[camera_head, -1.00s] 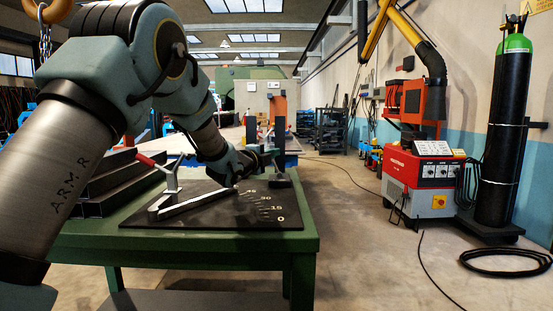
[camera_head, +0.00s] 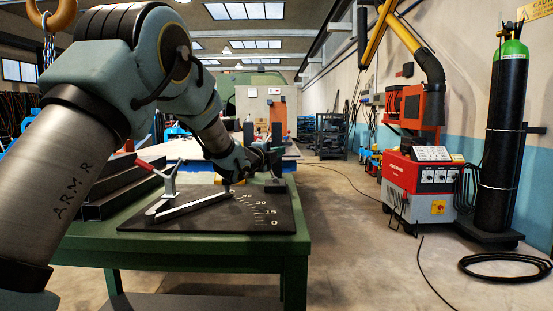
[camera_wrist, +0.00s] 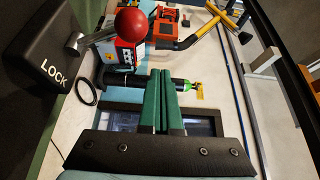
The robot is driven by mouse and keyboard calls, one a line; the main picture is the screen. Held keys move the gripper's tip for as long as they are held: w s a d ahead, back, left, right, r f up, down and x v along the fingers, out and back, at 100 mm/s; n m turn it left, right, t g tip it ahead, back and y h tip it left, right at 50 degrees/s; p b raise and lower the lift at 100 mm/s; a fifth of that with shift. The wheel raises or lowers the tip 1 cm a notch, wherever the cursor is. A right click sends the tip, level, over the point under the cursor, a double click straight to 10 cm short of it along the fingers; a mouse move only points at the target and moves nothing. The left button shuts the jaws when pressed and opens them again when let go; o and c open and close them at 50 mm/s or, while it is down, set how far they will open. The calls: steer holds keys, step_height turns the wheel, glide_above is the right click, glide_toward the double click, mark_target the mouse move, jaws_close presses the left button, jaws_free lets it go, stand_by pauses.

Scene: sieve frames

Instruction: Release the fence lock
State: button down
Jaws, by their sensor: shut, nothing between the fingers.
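The black lock block (camera_wrist: 45,62), marked LOCK, fills the left of the wrist view. A short metal lever with a red ball knob (camera_wrist: 132,18) sticks out from it. My gripper (camera_wrist: 163,73) has its green fingers together and empty, to the right of the knob and apart from it in the picture. In the head view my gripper (camera_head: 262,160) is above the far right of the black plate, by a small dark block (camera_head: 275,186). The grey fence bar (camera_head: 195,206) lies slanted on the plate, beside the angle marks.
The black plate (camera_head: 225,224) rests on a green table (camera_head: 190,258). Dark steel profiles (camera_head: 105,190) lie at the table's left. A red welding machine (camera_head: 420,185) and a gas cylinder (camera_head: 500,140) stand at the right. The floor between is mostly clear, with cables on it.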

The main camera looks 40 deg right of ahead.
steer(key=s+a+f, duration=0.1)
steer(key=a, duration=0.2)
steer(key=s+a+f, duration=0.1)
steer(key=a, duration=0.1)
steer(key=s+a+f+b, duration=0.1)
steer(key=s+a, duration=0.1)
steer(key=a, duration=0.1)
steer(key=shift+a, duration=0.35)
steer(key=shift+w, duration=0.1)
